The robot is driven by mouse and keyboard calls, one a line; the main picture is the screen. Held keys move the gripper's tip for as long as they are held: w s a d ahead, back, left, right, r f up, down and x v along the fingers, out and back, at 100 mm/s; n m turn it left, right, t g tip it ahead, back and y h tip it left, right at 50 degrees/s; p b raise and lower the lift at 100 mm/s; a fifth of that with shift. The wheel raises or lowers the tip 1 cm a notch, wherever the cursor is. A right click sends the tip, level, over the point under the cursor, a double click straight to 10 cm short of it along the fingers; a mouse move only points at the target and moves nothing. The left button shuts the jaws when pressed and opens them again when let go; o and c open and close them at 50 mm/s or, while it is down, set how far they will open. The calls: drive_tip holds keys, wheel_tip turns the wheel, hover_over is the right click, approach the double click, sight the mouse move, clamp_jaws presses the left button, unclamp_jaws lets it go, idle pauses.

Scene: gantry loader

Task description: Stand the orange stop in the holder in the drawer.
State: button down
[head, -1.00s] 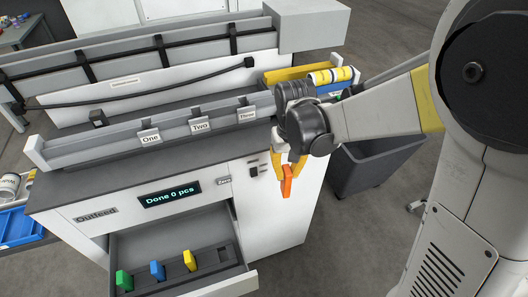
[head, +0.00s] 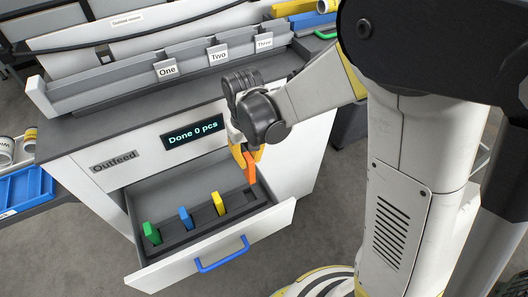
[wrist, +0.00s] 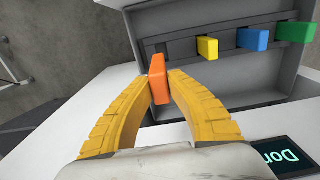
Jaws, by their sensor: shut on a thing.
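My gripper (head: 246,155) is shut on the orange stop (head: 249,169) and holds it above the right end of the open drawer (head: 270,222). In the wrist view the orange stop (wrist: 157,78) sits between the yellow fingertips, apart from the holder. The dark holder (head: 202,232) lies in the drawer. A green stop (head: 151,233), a blue stop (head: 185,219) and a yellow stop (head: 218,203) stand in it, from left to right. The holder's right end, beyond the yellow stop, shows no stop.
The drawer front has a blue handle (head: 222,255). The cabinet (head: 90,185) above carries a display reading "Done 0 pcs" (head: 194,132) and a rail with tags One, Two and Three. A blue bin (head: 25,187) stands at the left. Open floor lies in front.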

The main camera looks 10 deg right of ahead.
sight(248, 179)
drive_tip(key=shift+s+a+f, duration=0.15)
drive_tip(key=shift+a+f, duration=0.15)
drive_tip(key=shift+a, duration=0.05)
drive_tip(key=shift+f+b, duration=1.85)
drive_tip(key=shift+f, duration=0.5)
drive_tip(key=shift+f, duration=0.1)
drive_tip(key=shift+f+b, duration=0.95)
drive_tip(key=shift+f, duration=0.05)
drive_tip(key=shift+f, duration=0.1)
drive_tip(key=shift+f+b, duration=0.95)
drive_tip(key=shift+f, duration=0.05)
drive_tip(key=shift+f, duration=0.1)
drive_tip(key=shift+f+b, duration=0.65)
drive_tip(key=shift+f, duration=0.35)
